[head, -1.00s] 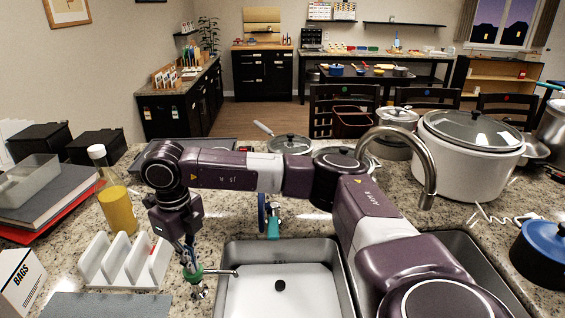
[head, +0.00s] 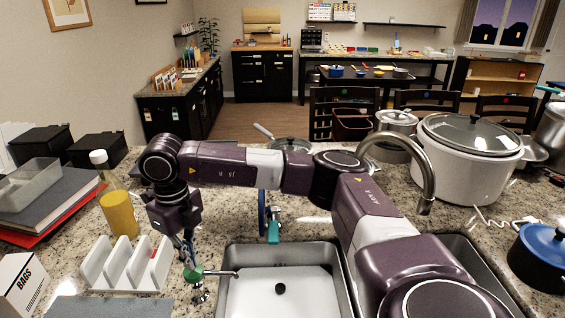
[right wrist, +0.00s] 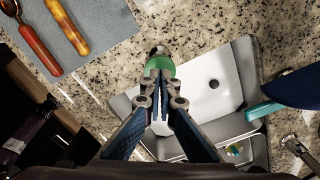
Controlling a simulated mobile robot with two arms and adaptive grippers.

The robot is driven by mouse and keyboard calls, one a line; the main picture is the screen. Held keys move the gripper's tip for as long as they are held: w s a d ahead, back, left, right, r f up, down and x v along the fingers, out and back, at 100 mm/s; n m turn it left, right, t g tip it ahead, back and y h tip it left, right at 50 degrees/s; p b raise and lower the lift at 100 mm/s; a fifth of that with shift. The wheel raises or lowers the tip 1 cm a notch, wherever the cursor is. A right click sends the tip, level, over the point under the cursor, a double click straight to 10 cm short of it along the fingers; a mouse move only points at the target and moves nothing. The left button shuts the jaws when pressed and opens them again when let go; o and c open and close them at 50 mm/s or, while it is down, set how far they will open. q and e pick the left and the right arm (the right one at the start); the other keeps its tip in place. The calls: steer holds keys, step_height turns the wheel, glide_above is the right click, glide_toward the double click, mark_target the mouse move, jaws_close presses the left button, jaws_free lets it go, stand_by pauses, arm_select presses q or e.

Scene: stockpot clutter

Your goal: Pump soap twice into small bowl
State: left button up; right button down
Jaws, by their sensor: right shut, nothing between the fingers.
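A soap pump with a green top (head: 193,273) and a metal spout stands at the left edge of the sink. Its spout points right, toward the basin. My right gripper (right wrist: 160,88) is shut and empty, with its fingertips at the green top (right wrist: 162,67) in the right wrist view. In the head view my right gripper (head: 187,255) comes down onto the pump from above; I cannot tell how hard it touches. I cannot make out a small bowl with certainty. My left gripper is not in view.
The sink basin (head: 330,300) holds a white board or liner. A blue round item with a teal handle (head: 273,232) stands behind it. A white rack (head: 125,268), a yellow bottle (head: 117,210) and a bags box (head: 18,285) are to the left. A large white pot (head: 465,165) stands right.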

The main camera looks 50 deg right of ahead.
steer(key=shift+r, duration=0.1)
step_height(320, 180, up, 6)
steer(key=p, duration=0.3)
stand_by(0.3)
steer(key=shift+s, duration=0.1)
stand_by(0.4)
